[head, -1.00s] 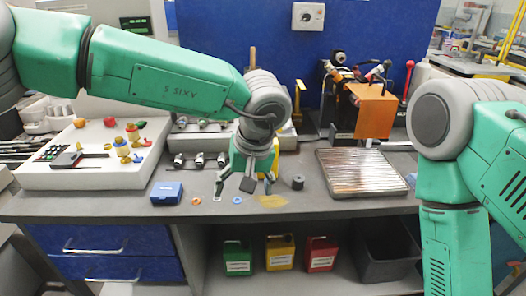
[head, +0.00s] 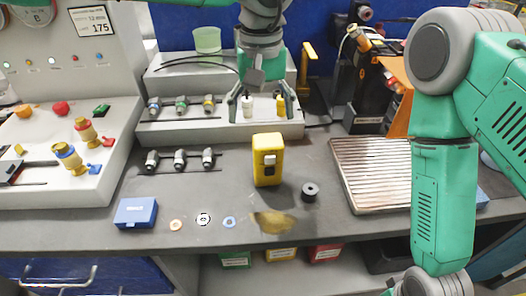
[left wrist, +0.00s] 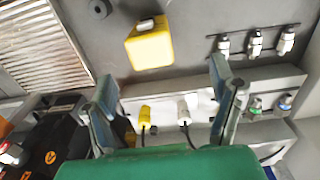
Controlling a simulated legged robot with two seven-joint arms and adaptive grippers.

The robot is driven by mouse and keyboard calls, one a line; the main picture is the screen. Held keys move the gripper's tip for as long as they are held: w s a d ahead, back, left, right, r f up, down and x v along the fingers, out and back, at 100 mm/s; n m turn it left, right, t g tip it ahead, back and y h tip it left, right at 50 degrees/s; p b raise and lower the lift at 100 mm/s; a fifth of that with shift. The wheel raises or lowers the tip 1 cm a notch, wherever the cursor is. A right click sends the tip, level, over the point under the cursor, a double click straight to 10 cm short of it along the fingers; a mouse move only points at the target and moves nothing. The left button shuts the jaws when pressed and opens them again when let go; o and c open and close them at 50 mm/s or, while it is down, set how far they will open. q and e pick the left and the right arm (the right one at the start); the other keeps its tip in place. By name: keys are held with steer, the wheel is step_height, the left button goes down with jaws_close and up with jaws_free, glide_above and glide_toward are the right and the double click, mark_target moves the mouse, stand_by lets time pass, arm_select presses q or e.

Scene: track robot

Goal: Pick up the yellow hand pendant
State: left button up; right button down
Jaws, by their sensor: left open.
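The yellow hand pendant (head: 267,162) is a yellow box with pale and dark parts on its front. It stands upright on the grey bench, apart from the things around it. My left gripper (head: 261,108) is open and empty, above and behind the pendant in front of the white rack. In the left wrist view the pendant (left wrist: 149,47) shows beyond my spread fingers (left wrist: 163,85), not between them and not touched. My right arm stands at the right of the head view; its gripper is out of frame.
A black ring (head: 310,192) lies right of the pendant, with a ribbed metal tray (head: 372,173) farther right. Small connectors (head: 180,160), a blue box (head: 136,213) and washers (head: 203,219) are to the left. The white rack (head: 215,128) stands behind. Bare bench surrounds the pendant.

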mark_target(266, 140)
arm_select(q)
steer(key=f, duration=0.2)
steer(key=d+f, duration=0.1)
steer(key=f, duration=0.3)
steer(key=shift+w+d+f+b, duration=0.2)
steer(key=shift+d+f+b, duration=0.1)
steer(key=shift+d+f, duration=0.1)
steer(key=shift+a+f, duration=0.4)
step_height(266, 140, down, 4)
steer(key=shift+f+b, duration=0.2)
steer(key=shift+b, duration=0.15)
steer(key=shift+d+f, duration=0.2)
steer(key=shift+d, duration=0.4)
steer(key=shift+a, duration=0.1)
steer(key=c, duration=1)
steer(key=shift+a, duration=0.2)
steer(key=shift+c, duration=1.1)
steer(key=shift+s+a, duration=0.1)
steer(key=shift+a, duration=0.1)
steer(key=shift+c, duration=0.3)
arm_select(e)
steer(key=shift+s+d+f, duration=0.1)
steer(key=shift+d+f, duration=0.15)
steer(key=shift+f, duration=0.6)
